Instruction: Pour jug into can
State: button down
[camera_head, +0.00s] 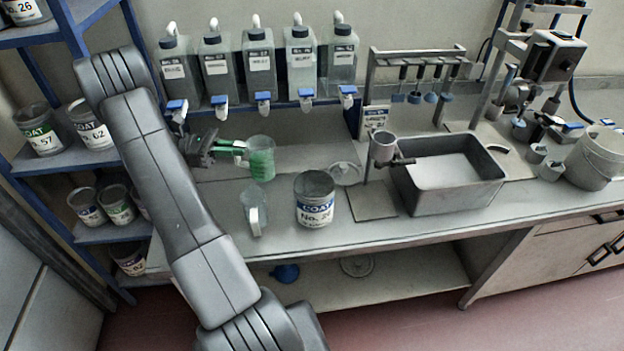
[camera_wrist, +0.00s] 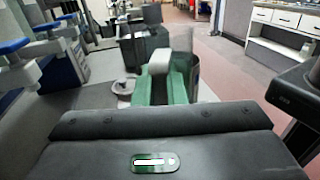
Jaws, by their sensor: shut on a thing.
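My gripper (camera_head: 238,152) is shut on the handle of a clear jug (camera_head: 262,160) with green contents, held upright near the dispenser taps. I cannot tell its exact height over the bench. In the wrist view, the green fingers of my gripper (camera_wrist: 164,92) close around the pale handle, with the clear jug (camera_wrist: 187,75) just beyond. The can (camera_head: 315,207), grey with a blue and white COAT label, stands upright and open-topped on the bench, in front of the held jug and to its right. Its inside looks dark; any contents are unclear.
A second clear jug (camera_head: 253,208) stands left of the can. A clear disc (camera_head: 345,174) lies behind it to the right. A small cup on a stand (camera_head: 382,146) and a grey basin (camera_head: 455,197) are further right. Dispenser bottles (camera_head: 259,62) line the shelf above.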

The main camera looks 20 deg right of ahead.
aim_at(249, 146)
jog(key=shift+s+d+r+t+y+b, duration=0.25)
jog(key=shift+s+d+t+y+b, duration=0.15)
jog(key=shift+y, duration=0.4)
jog(key=shift+s+d+r+m+t+y+b, duration=0.2)
jog(key=shift+s+d+m+t+y+b, duration=0.1)
jog(key=shift+s+d+t+y+b, duration=0.3)
jog(key=shift+s+d+r+t+y+b, duration=0.2)
jog(key=shift+d+r+y, duration=0.2)
jog(key=shift+r+y, duration=0.1)
jog(key=shift+s+d+r+t+y+b, duration=0.2)
jog(key=shift+d+r+y, duration=0.2)
jog(key=shift+y, duration=0.1)
jog(key=shift+s+d+t+y+b, duration=0.55)
jog(key=shift+d+y+b, duration=0.3)
jog(key=shift+b, duration=0.35)
jog(key=shift+s+d+r+m+t+y+b, duration=0.15)
jog(key=shift+s+d+m+t+y+b, duration=0.15)
jog(key=shift+s+d+t+y+b, duration=0.4)
jog(key=shift+w+a+b, duration=0.1)
jog(key=shift+w+b, duration=0.1)
jog(key=shift+b, duration=0.1)
jog(key=shift+s+d+y+b, duration=0.2)
jog(key=shift+d+y+b, duration=0.1)
jog(key=shift+y+b, duration=0.3)
